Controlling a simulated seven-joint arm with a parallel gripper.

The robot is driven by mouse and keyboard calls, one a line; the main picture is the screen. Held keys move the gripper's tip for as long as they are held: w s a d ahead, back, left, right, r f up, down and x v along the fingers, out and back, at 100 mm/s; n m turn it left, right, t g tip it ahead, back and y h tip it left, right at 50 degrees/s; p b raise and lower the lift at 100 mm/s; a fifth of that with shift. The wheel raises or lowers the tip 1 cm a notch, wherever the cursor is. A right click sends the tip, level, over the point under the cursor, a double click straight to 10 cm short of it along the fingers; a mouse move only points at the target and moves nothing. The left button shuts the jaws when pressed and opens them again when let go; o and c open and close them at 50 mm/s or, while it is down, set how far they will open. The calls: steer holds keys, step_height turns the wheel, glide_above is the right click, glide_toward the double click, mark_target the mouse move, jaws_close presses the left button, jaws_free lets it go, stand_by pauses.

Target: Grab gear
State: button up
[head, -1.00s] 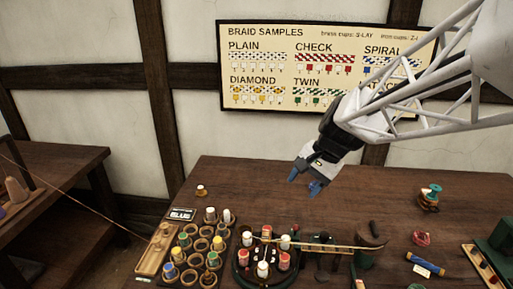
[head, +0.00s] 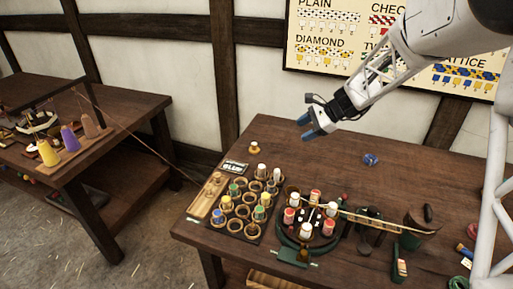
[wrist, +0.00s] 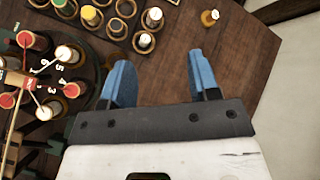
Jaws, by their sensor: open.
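No part stands out clearly as a gear. The round dark green braiding stand (head: 283,236) carries several red and white bobbins and a long pale strip; it also shows at the left of the wrist view (wrist: 84,98). A small brass cup with a white top (head: 254,149) stands alone near the table's back left edge, and in the wrist view (wrist: 210,18) it lies beyond the right finger. My gripper (head: 309,128) is open, with blue fingers, empty above the back of the table. In the wrist view the fingers (wrist: 158,62) have bare wood between them.
A rack (head: 238,227) of ring holders with coloured bobbins stands left of the braiding stand. A dark blue lump (head: 370,159) lies right of my gripper. A side table (head: 96,178) with coloured cones stands at left.

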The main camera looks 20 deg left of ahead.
steer(key=w+a+f+m+y, duration=0.2)
steer(key=w+a+f+m, duration=0.1)
steer(key=w+a+f, duration=0.45)
steer(key=m+y, duration=0.2)
steer(key=m, duration=0.1)
glide_toward(251, 148)
steer(key=shift+s+a+r, duration=0.1)
steer(key=shift+a+r, duration=0.2)
steer(key=shift+a, duration=0.25)
steer(key=shift+s+a+r, duration=0.1)
steer(key=shift+a+r, duration=0.2)
steer(key=shift+a, duration=0.25)
steer(key=shift+a, duration=0.1)
steer(key=shift+x, duration=1.2)
steer(key=shift+a, duration=0.1)
steer(key=shift+x, duration=2.5)
steer(key=shift+s+f, duration=0.1)
steer(key=shift+s, duration=0.05)
steer(key=shift+c, duration=0.5)
